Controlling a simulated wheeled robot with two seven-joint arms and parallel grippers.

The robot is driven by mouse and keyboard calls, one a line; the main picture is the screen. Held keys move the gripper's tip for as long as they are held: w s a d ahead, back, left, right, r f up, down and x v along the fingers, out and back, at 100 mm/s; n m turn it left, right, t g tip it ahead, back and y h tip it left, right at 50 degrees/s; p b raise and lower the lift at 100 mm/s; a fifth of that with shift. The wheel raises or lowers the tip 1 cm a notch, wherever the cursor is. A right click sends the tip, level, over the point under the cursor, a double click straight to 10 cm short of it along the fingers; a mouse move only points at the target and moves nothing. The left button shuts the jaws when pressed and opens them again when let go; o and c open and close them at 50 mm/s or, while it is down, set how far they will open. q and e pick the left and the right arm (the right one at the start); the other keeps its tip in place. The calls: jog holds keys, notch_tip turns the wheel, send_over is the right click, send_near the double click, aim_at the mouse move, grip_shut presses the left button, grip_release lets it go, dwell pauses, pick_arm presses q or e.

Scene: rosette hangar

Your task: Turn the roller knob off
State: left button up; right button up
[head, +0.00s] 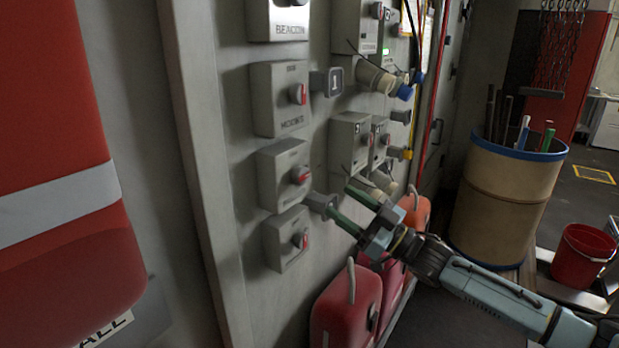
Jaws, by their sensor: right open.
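Grey switch boxes with red knobs run down the wall. The third box down in the left column (284,175) carries a red knob (300,174) and a small blurred label that may read roller. I cannot read it for certain. The knob is turned at a slant, unlike the more upright knob above it. My right gripper (339,200) has green fingers spread apart and holds nothing. It is to the right of and slightly below this knob, apart from it in the picture. My left gripper is not in view.
A similar box (286,239) sits directly below, and another (280,98) above. A grey socket (322,204) juts out close by my right fingertips. Red canisters (346,305) stand below. A drum (508,200) and a red bucket (583,256) stand at right.

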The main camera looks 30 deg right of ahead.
aim_at(304, 176)
jog(key=p+x, duration=0.2)
jog(key=x, duration=0.7)
jog(key=shift+w+a+r, duration=0.1)
jog(key=shift+w+a, duration=0.05)
jog(key=shift+w, duration=0.15)
jog(key=c, duration=1)
